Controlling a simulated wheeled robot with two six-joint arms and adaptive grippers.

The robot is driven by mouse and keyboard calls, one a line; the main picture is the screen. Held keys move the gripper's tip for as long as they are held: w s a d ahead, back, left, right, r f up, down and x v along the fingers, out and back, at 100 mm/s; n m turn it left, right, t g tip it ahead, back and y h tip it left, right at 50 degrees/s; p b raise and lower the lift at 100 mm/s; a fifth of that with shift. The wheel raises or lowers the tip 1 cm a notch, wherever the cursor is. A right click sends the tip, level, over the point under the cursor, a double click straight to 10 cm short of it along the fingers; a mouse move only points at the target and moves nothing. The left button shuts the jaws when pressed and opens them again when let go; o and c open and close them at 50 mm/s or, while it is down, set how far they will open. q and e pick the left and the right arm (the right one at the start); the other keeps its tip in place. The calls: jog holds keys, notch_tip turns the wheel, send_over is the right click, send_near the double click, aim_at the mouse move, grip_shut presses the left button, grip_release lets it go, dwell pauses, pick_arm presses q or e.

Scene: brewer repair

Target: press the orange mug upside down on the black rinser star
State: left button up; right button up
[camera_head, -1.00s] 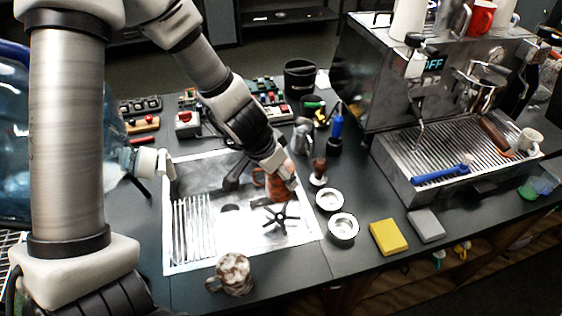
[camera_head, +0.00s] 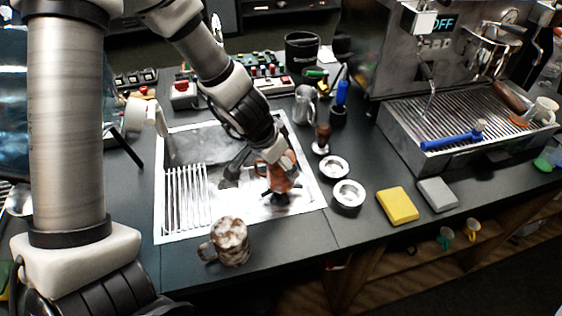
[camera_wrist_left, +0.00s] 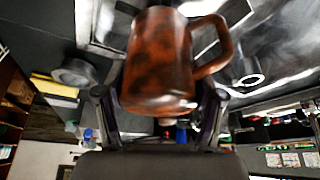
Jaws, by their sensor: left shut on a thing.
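The orange mug (camera_head: 283,174) has dark smudges and is held over the metal sink panel (camera_head: 183,228). My left gripper (camera_head: 272,166) is shut on it. In the left wrist view the mug (camera_wrist_left: 158,58) sits between the fingers of my left gripper (camera_wrist_left: 158,112), with its handle to the right. The black rinser star (camera_head: 277,197) shows only partly beneath the mug; the mug hides the rest. I cannot tell whether the mug touches it. My right gripper is not in view.
A stained mug (camera_head: 230,242) stands at the sink's front edge. Two metal cups (camera_head: 348,194), a tamper (camera_head: 322,140), a yellow sponge (camera_head: 397,206) and a grey block (camera_head: 437,194) lie to the right. The espresso machine (camera_head: 440,70) stands behind them.

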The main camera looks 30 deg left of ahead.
pick_arm(q)
jog(key=shift+w+a+f, duration=0.1)
jog(key=shift+w+f, duration=0.05)
jog(key=shift+f, duration=0.3)
jog(key=shift+r, duration=0.1)
jog(key=shift+f, duration=0.25)
jog(key=shift+f+b, duration=0.1)
jog(key=shift+b, duration=0.25)
jog(key=shift+f, duration=0.3)
dwell(1.1)
jog(key=shift+r+p, duration=1.5)
jog(key=shift+r, duration=0.05)
